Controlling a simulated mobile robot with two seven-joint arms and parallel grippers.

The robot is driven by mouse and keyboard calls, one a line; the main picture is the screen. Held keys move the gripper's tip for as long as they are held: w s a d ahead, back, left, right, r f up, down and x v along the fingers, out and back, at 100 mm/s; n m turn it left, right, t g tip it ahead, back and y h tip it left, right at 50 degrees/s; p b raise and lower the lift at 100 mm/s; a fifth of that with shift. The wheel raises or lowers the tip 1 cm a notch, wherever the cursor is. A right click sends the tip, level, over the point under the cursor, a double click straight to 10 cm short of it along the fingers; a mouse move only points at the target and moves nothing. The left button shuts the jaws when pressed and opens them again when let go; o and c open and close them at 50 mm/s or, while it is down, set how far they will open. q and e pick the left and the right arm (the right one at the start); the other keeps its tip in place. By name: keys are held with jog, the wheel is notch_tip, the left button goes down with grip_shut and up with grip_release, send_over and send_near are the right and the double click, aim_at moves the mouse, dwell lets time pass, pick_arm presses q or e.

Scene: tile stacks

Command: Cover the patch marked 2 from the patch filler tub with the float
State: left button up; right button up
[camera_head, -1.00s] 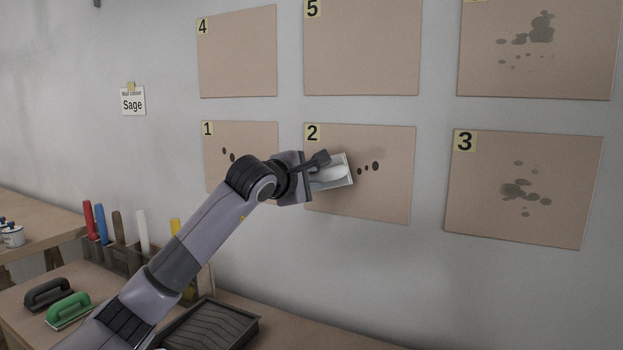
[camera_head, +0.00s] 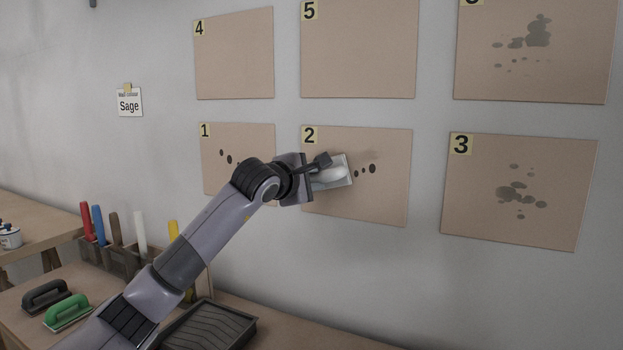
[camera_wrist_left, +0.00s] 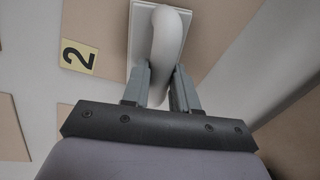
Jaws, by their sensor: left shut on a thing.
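The patch marked 2 (camera_head: 385,195) is a tan square panel on the wall, with dark spots and a faint smear right of my tool. My left gripper (camera_head: 316,179) is in front of its left half, shut on the float (camera_head: 343,172). The float has a pale flat plate and a white handle; in the left wrist view the fingers (camera_wrist_left: 160,85) close around that handle (camera_wrist_left: 167,40). The plate lies at or very near the panel; I cannot tell if it touches. My arm and gripper hide part of the panel. I see no tub clearly marked as patch filler. My right gripper is out of view.
Panels 1 (camera_head: 250,143), 3 (camera_head: 550,195), 4 (camera_head: 235,60) and 5 (camera_head: 360,50) surround it. Below, a bench holds a black float (camera_head: 46,294), a green float (camera_head: 67,311), a rack of coloured handles (camera_head: 124,260) and a ridged dark tray (camera_head: 207,325).

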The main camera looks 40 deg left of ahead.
aim_at(328, 180)
pick_arm(q)
jog(key=shift+w+d, duration=0.2)
jog(key=shift+d, duration=0.6)
jog(key=shift+w+d, duration=0.15)
jog(key=shift+d, duration=0.65)
jog(key=w+d+b, duration=0.3)
jog(key=d, duration=0.6)
jog(key=shift+a, duration=0.1)
